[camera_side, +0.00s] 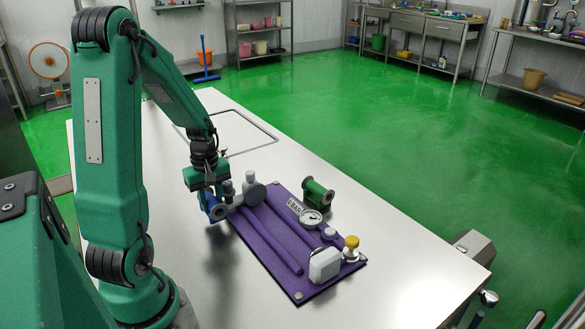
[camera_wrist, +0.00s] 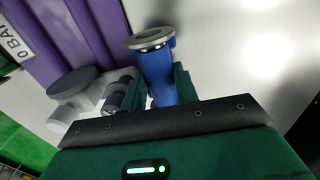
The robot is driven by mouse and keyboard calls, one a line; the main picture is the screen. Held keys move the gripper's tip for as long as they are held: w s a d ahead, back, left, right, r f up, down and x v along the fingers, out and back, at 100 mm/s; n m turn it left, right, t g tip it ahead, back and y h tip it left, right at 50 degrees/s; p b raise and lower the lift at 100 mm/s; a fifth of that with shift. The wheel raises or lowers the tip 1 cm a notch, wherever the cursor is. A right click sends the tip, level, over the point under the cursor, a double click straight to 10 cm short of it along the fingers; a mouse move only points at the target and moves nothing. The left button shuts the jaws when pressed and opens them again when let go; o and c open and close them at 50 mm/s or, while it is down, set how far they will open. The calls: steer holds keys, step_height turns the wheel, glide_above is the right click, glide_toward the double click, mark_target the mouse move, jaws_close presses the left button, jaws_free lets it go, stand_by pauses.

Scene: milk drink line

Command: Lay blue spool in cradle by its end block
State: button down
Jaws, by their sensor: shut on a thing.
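Grey round fittings (camera_side: 252,190) stand at the rails' far end, close to the spool; I cannot tell which part is the end block.
A gauge (camera_side: 311,218), a yellow-knobbed valve (camera_side: 351,246) and a pale block (camera_side: 325,264) stand on the purple panel (camera_side: 309,289). The steel table (camera_side: 400,270) is bare to the right and in front.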

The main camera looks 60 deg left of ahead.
steer(key=w+d+r, duration=0.2)
steer(key=d+r, duration=0.6)
steer(key=d, duration=0.3)
steer(key=shift+w+d, duration=0.2)
steer(key=shift+w, duration=0.05)
steer(key=shift+w, duration=0.15)
glide_above(301, 252)
steer(key=shift+f, duration=4.85)
steer(key=shift+f, duration=0.1)
steer(key=c, duration=1.1)
jaws_free()
steer(key=shift+o, duration=0.2)
